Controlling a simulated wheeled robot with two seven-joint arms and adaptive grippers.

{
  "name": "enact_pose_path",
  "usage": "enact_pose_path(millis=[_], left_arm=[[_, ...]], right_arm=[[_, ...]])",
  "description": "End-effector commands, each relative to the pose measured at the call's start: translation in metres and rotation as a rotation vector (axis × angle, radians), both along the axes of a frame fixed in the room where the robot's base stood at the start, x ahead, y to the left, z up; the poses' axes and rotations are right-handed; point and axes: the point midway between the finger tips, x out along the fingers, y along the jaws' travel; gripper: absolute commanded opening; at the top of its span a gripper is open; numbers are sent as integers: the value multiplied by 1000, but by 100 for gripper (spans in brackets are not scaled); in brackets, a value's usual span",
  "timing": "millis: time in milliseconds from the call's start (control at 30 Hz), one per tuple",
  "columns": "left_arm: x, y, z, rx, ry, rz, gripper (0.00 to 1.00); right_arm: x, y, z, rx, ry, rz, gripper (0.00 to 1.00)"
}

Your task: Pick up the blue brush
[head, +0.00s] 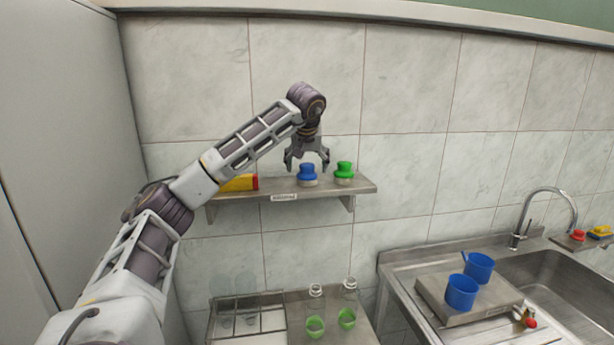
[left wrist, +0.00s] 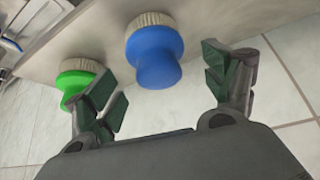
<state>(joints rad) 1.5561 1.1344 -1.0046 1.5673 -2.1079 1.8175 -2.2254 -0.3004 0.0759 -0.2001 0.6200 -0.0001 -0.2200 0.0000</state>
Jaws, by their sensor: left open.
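The blue brush (head: 307,174) stands upright on the wall shelf (head: 330,187), its knob up and its pale bristles on the shelf. My left gripper (head: 307,164) is open right above it, fingers pointing down on either side of the knob. In the left wrist view the blue brush (left wrist: 154,58) lies between the two open fingers (left wrist: 165,88), nearer the far side of the gap, and I see no finger touching it. A green brush (head: 344,171) stands just right of it; in the left wrist view it (left wrist: 80,80) is partly behind one finger. My right gripper is not in view.
A yellow and red object (head: 240,183) lies on the shelf's left end, partly behind my arm. Below are a rack (head: 247,318), two clear bottles with green at the base, and a sink (head: 565,290) with two blue cups (head: 462,291) beside it.

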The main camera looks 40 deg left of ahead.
Motion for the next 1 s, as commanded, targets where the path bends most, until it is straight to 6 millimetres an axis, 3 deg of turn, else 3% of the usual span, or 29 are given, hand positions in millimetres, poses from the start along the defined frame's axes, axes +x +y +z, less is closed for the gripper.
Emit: enact_pose_path(millis=[400, 900, 1000], left_arm=[[16, 14, -33, 0, 1, 1, 84], [17, 15, -34, 1, 1, 1, 84], [17, 15, -34, 1, 1, 1, 71]], right_arm=[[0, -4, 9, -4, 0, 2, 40], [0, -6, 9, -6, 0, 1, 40], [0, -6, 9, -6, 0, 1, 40]])
